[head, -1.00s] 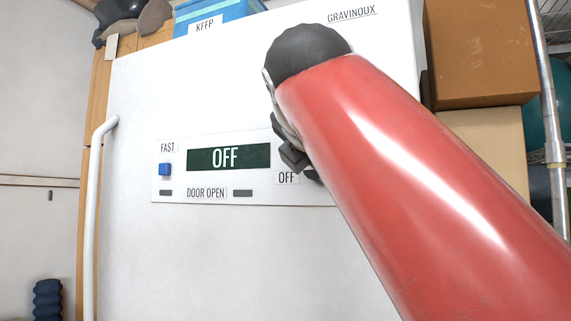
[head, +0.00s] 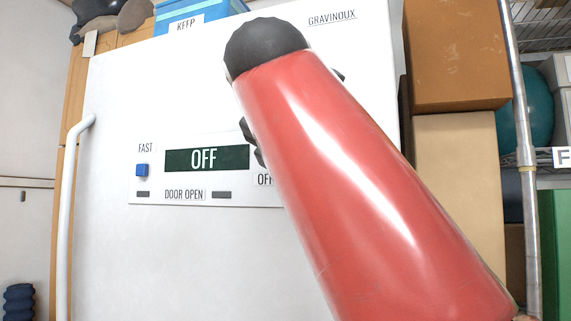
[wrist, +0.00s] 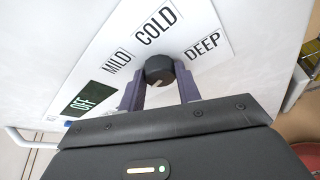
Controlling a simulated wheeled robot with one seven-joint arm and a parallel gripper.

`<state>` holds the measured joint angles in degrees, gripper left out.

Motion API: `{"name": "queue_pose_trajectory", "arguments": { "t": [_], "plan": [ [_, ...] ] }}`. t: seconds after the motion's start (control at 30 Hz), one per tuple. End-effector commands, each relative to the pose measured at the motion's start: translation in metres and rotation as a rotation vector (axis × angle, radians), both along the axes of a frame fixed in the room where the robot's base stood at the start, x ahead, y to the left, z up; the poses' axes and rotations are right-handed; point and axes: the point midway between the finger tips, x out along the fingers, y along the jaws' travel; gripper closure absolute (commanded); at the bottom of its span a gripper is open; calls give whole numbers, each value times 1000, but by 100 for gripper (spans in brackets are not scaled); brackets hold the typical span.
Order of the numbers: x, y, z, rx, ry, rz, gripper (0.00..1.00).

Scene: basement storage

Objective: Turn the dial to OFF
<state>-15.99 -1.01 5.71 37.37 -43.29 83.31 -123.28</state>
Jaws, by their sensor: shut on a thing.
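The dial (wrist: 160,68) is a round black knob with a pale mark on its face, seen in the wrist view. My gripper (wrist: 159,78) has one finger on each side of it and is shut on it. The labels MILD, COLD and DEEP stand around the dial's far side. The display (head: 207,158) reads OFF on the white freezer's panel (head: 170,204); it also shows in the wrist view (wrist: 84,99). A small OFF label (head: 264,180) is partly covered by my red arm. In the head view my arm hides the dial and most of my gripper.
The freezer door (head: 170,260) has a long white handle (head: 67,210) at left. A blue switch (head: 142,170) sits under the FAST label. A blue KEEP box (head: 200,12) stands on top. Cardboard boxes (head: 457,50) and a metal shelf post (head: 524,150) are at right.

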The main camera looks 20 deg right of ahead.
Motion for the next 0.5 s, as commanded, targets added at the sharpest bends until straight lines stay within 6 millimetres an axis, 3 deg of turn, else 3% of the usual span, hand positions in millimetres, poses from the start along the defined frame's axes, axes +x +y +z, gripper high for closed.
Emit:
{"name": "queue_pose_trajectory", "arguments": {
  "t": [0.03,0.17,0.5],
  "plan": [
    [0,0,-1,0,5,0,63],
    [0,0,-1,0,3,0,46],
    [-3,2,1,1,0,1,45]
  ]
}}
